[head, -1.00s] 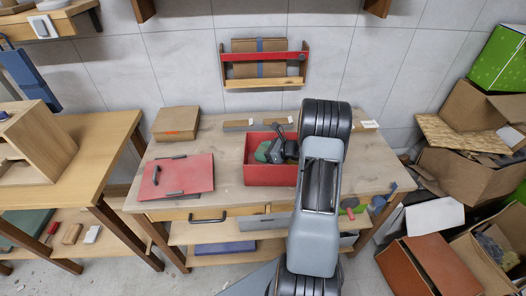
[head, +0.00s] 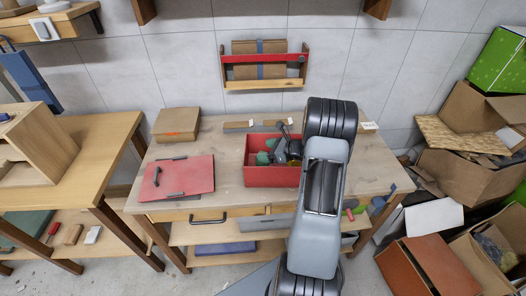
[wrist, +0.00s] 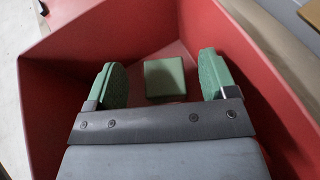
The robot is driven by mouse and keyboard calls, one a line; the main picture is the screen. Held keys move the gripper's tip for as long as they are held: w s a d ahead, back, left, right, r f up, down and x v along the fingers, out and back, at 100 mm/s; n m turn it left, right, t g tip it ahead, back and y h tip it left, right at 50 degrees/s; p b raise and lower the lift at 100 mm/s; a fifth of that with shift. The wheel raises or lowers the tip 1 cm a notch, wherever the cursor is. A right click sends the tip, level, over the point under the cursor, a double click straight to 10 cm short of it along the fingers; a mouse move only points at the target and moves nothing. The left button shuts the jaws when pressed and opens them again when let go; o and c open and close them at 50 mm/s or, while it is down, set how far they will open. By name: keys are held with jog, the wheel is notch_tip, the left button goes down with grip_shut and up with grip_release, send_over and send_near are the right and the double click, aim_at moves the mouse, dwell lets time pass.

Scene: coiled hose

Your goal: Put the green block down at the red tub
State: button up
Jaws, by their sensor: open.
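The red tub (head: 270,177) stands on the workbench near its middle. My gripper (head: 267,151) reaches down into it from the right. In the wrist view the tub's red walls (wrist: 52,112) surround my gripper (wrist: 164,80). Its two green finger pads are spread apart. The green block (wrist: 165,79) sits between the pads with a gap on each side, and it appears to rest on the tub floor. In the head view I cannot tell the block from the green pads.
A red panel with dark handles (head: 177,177) lies left of the tub. A cardboard box (head: 177,123) is at the back left of the bench. A red-fronted wall rack (head: 262,68) hangs behind. Open cardboard boxes (head: 462,173) crowd the right side.

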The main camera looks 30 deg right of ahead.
jog(key=v, duration=0.5)
jog(key=shift+s+d, duration=0.2)
jog(key=shift+s, duration=0.15)
jog(key=shift+r, duration=0.1)
